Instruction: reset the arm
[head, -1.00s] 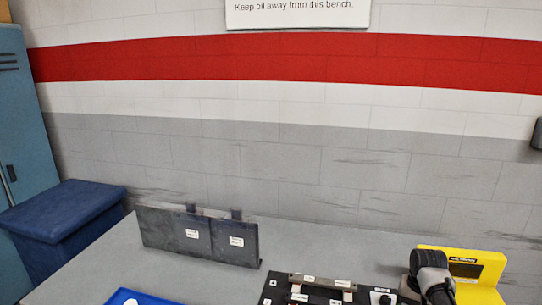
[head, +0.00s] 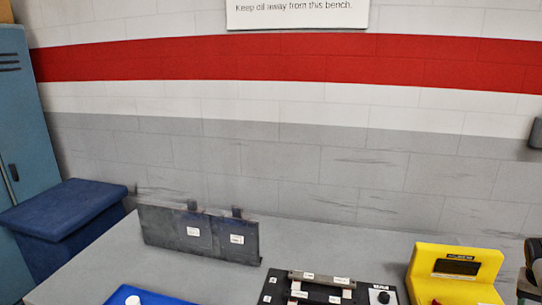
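A part of my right arm (head: 532,272), dark and grey, shows at the right edge of the head view, beside the yellow device. No gripper fingers can be made out there. My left arm and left gripper are out of the picture.
On the grey bench (head: 200,275) stand a dark upright panel (head: 165,230) with white labels, a black fixture with a metal bar (head: 320,280), a yellow device (head: 455,278) and a blue tray (head: 165,302) holding something white. A blue bin (head: 65,210) and blue locker (head: 25,130) are left.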

